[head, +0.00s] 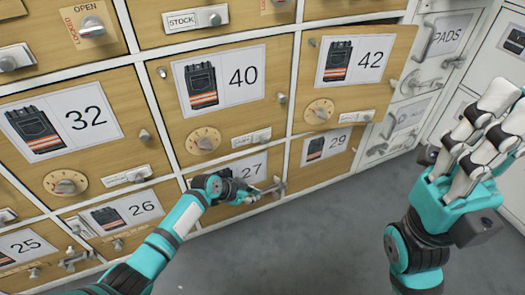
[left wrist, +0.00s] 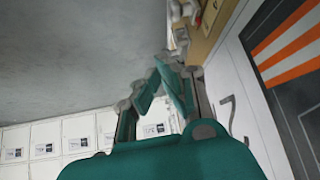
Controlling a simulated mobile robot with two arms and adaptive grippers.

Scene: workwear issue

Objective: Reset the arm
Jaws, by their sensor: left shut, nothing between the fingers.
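My left gripper (head: 272,190) reaches in from the left in the head view, in front of the lower part of the door marked 27 (head: 236,170). Its fingers (left wrist: 172,88) are together and empty in the left wrist view. I cannot tell whether it touches the door. My right gripper (head: 490,135) is raised at the right of the head view, with its pale fingers pointing up and nothing visible in them. I cannot tell how far apart its fingers are.
Wooden locker doors marked 32 (head: 92,122), 40 (head: 240,92) and 42 (head: 368,55) have knobs and dials sticking out. Door 42 seems to stand slightly out of its frame. White lockers (head: 425,62) stand at the right. The grey floor (head: 325,235) is clear.

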